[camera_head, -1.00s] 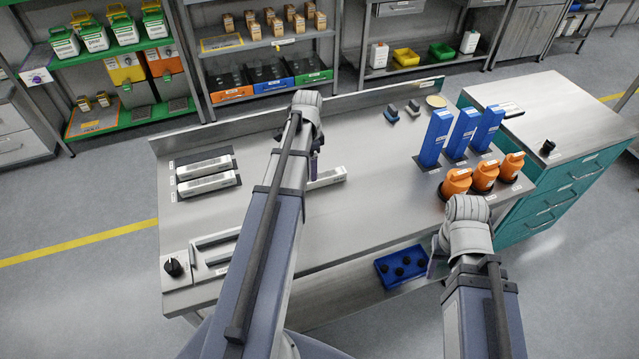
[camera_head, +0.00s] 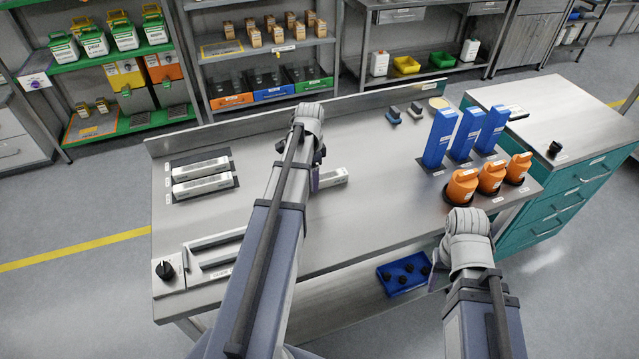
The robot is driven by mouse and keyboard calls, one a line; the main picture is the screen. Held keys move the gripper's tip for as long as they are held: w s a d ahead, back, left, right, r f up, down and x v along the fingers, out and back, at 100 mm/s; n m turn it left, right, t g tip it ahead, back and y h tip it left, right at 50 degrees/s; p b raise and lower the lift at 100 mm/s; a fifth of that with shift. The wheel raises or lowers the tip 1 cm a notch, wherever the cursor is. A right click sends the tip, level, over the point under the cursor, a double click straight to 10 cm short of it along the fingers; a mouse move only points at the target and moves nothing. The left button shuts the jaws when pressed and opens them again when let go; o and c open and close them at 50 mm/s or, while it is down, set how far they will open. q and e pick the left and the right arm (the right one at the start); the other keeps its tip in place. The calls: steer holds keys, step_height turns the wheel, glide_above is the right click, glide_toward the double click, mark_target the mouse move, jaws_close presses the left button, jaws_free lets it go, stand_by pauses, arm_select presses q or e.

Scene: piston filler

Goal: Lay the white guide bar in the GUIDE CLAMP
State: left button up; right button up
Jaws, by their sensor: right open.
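A white bar (camera_head: 334,178) lies on the middle of the workbench, its left part hidden by my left arm. My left gripper (camera_head: 317,170) is right at this bar, mostly hidden behind its own wrist, so its jaws and any contact are unclear. The guide clamp (camera_head: 203,267), a pale frame with a partly covered label and a black knob (camera_head: 166,269), is at the bench's front left. My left forearm covers its right end. My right gripper (camera_head: 437,279) is open at the bench's front edge, mostly hidden behind its wrist, away from the bar.
Two more white bars (camera_head: 201,179) lie on a dark pad at the back left. Blue upright blocks (camera_head: 439,138) and orange containers (camera_head: 461,186) stand on the right. A blue bin (camera_head: 404,273) with black knobs sits below the bench. The bench between the bar and blue blocks is clear.

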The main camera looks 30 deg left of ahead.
arm_select(q)
jaws_close()
stand_by(0.4)
stand_by(0.4)
step_height(320, 180, up, 10)
steer(key=p, duration=1)
